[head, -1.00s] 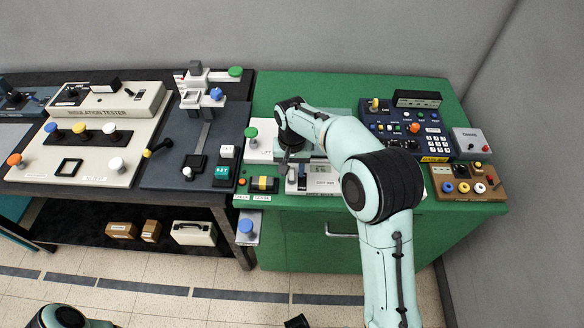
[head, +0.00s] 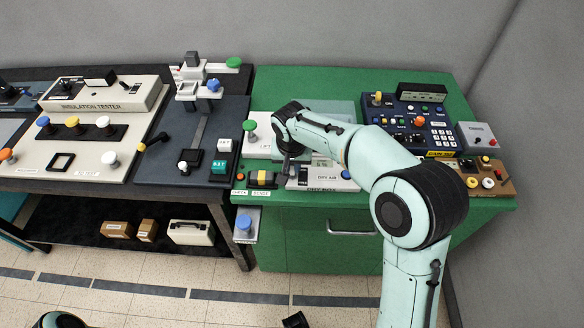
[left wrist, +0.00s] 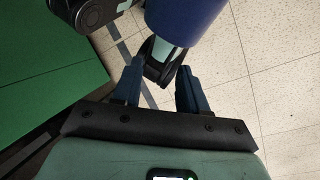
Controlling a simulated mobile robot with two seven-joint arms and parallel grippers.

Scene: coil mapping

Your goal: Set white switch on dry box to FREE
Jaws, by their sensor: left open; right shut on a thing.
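My right gripper (head: 289,172) points down at the left part of that panel and is shut. The white switch is mostly hidden by the fingers and wrist; the jaws appear to be closed on it. Its setting and the FREE mark cannot be read. My left gripper (left wrist: 158,88) is open and empty, over the tiled floor in the left wrist view, away from the dry box.
A green knob (head: 249,125) and a yellow-and-black block (head: 262,179) sit left of my right gripper. A dark blue control panel (head: 412,122) and a brown box (head: 487,181) stand to the right. A dark table (head: 215,160) adjoins the bench.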

